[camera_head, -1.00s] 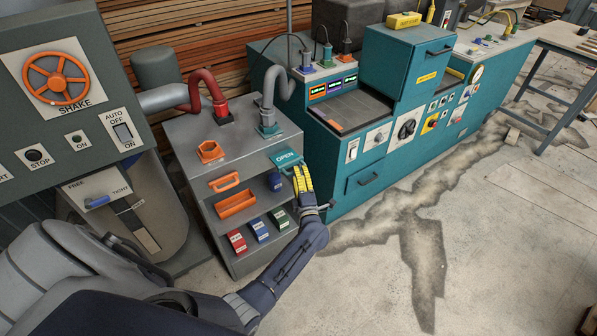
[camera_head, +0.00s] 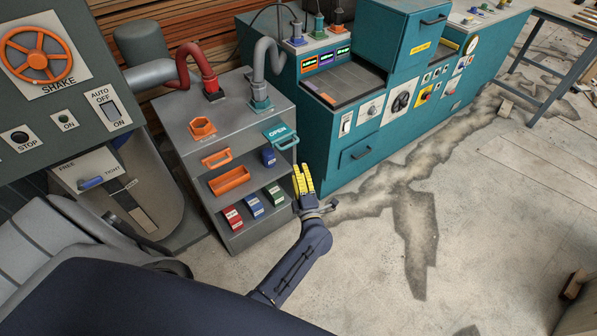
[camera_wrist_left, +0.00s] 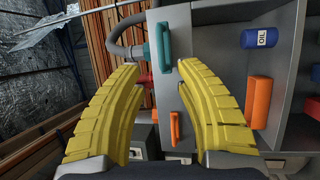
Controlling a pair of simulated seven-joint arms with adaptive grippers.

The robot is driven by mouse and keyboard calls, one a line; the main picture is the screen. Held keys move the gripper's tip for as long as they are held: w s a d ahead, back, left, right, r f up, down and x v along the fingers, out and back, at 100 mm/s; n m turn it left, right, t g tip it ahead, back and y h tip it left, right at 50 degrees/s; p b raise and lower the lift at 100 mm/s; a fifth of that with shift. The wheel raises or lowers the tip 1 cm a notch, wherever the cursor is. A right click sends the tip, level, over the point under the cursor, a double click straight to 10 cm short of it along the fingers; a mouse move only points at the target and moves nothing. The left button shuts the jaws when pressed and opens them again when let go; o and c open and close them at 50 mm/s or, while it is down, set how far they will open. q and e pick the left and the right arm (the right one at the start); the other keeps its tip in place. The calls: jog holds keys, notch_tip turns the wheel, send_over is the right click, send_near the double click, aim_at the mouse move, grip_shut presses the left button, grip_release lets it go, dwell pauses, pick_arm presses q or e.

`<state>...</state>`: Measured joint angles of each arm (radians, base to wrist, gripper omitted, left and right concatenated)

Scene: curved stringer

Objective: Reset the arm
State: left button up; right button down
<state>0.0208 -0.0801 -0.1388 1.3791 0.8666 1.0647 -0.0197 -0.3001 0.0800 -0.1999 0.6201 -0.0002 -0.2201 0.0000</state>
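My left gripper (camera_head: 303,178) has yellow fingers pointing up the picture. It is just in front of the right edge of the grey cabinet (camera_head: 188,117), below the teal OPEN handle (camera_head: 282,137) and apart from it. In the left wrist view its two yellow fingers (camera_wrist_left: 155,85) stand wide apart with nothing between them. Beyond them are the teal handle (camera_wrist_left: 160,48) and an orange handle (camera_wrist_left: 175,129). My right gripper is not in view.
The cabinet's shelves hold an orange tray (camera_head: 230,180) and small red, blue and green boxes. A teal machine (camera_head: 352,152) stands right of the gripper. The grey SHAKE panel (camera_head: 40,58) is at the left. The floor (camera_head: 480,200) at the right is mostly clear.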

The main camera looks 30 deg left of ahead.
pick_arm(q)
jog(key=w+d+f+m+t+h, duration=0.1)
jog(key=d+f+m+t+h, duration=0.1)
jog(key=d+f+m+h, duration=1.05)
jog(key=s+d+f+m+g+h, duration=0.1)
jog(key=s+f+m+g, duration=0.2)
jog(key=s+f+m, duration=0.45)
jog(key=s+f+m+g+h, duration=0.15)
jog(key=s+f, duration=0.25)
jog(key=f, duration=0.7)
jog(key=s+a+f+m+g+y, duration=0.1)
jog(key=s+a+f+m+g, duration=0.2)
jog(key=s+f, duration=0.6)
jog(key=s+a+f+m+g, duration=0.1)
jog(key=s+f+m+g, duration=0.35)
jog(key=s, duration=0.85)
jog(key=s+a+f+g, duration=0.2)
jog(key=s+a+f, duration=0.1)
jog(key=s, duration=0.8)
jog(key=s+a+f+g+y, duration=0.1)
jog(key=s+a+f, duration=0.2)
jog(key=s, duration=0.7)
jog(key=shift+s+g, duration=0.35)
jog(key=shift+g, duration=0.05)
